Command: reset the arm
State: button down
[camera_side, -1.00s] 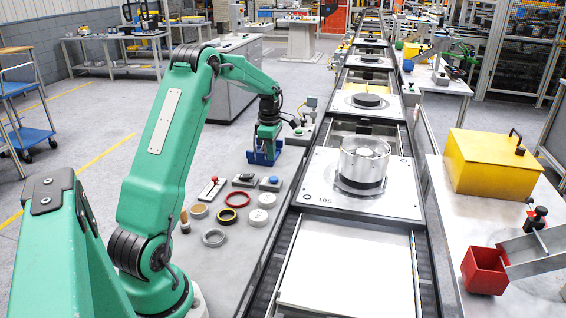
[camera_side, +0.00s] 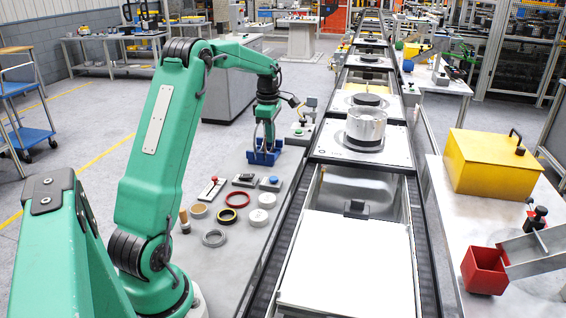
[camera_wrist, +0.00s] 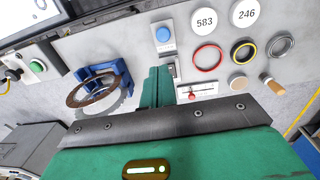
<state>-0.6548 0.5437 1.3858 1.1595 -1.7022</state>
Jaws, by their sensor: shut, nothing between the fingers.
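My gripper (camera_side: 267,140) is shut and empty at the end of the arm. In the side view it hangs over the blue stand (camera_side: 262,157) on the bench left of the conveyor; I cannot tell there whether its tips touch the stand. In the wrist view my gripper (camera_wrist: 158,80) points down beside the blue stand (camera_wrist: 122,76), with a gap between them. A brown ring-shaped disc (camera_wrist: 76,97) and a grey toothed ring lean at the stand in that view.
The conveyor runs right of the bench, with a metal housing (camera_side: 366,124) on a pallet (camera_side: 325,146). Rings, two round labels marked 583 (camera_wrist: 205,22) and 246 (camera_wrist: 244,12), and a blue button (camera_wrist: 162,34) lie near the stand. A yellow box (camera_side: 490,165) and red bin (camera_side: 484,272) stand right.

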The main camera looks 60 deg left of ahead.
jog(key=s+d+r+m+t, duration=0.1)
jog(key=s+d+r+m, duration=0.2)
jog(key=d, duration=0.4)
jog(key=s+d+r+m+t, duration=0.1)
jog(key=d+r+m, duration=0.3)
jog(key=d+m, duration=0.2)
jog(key=s+d+r+m, duration=0.2)
jog(key=d+r+m, duration=0.15)
jog(key=d, duration=0.35)
jog(key=s+d+f+m+t, duration=0.3)
jog(key=s+d+m, duration=1)
jog(key=s+m, duration=0.1)
jog(key=shift+s, duration=0.2)
jog(key=shift+m, duration=0.25)
dwell(1.6)
